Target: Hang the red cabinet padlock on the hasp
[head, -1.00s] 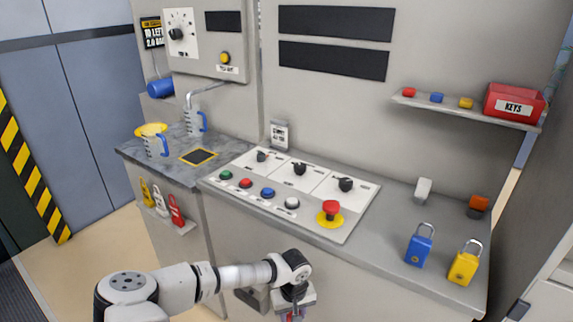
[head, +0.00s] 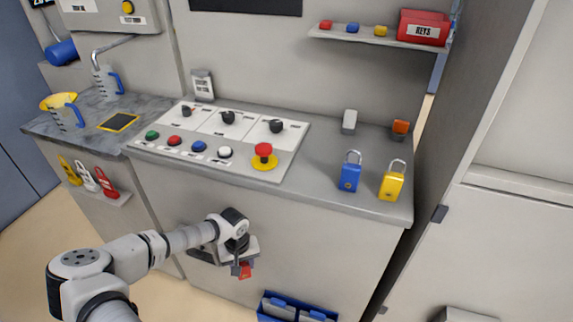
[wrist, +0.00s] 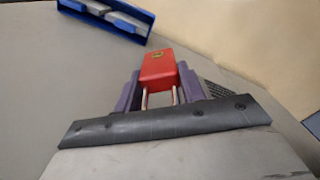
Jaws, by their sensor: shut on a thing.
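The red padlock (wrist: 158,68) is held in my gripper (wrist: 160,96), between the two purple-grey fingers. Its shackle points back toward the gripper and its body sticks out past the fingertips. In the head view the red padlock (head: 245,271) hangs below my gripper (head: 240,262), in front of the cabinet front under the counter, clear of the counter top. A dark slot-like part (head: 201,257) on that front lies just left of my gripper, partly covered by the arm; I cannot tell what it is. I cannot make out a hasp in either view.
A blue bin (head: 290,303) with grey contents is low on the right; it also shows in the wrist view (wrist: 128,24). A blue padlock (head: 349,172) and a yellow padlock (head: 392,181) stand on the counter (head: 325,203). Red tags (head: 106,184) hang at left.

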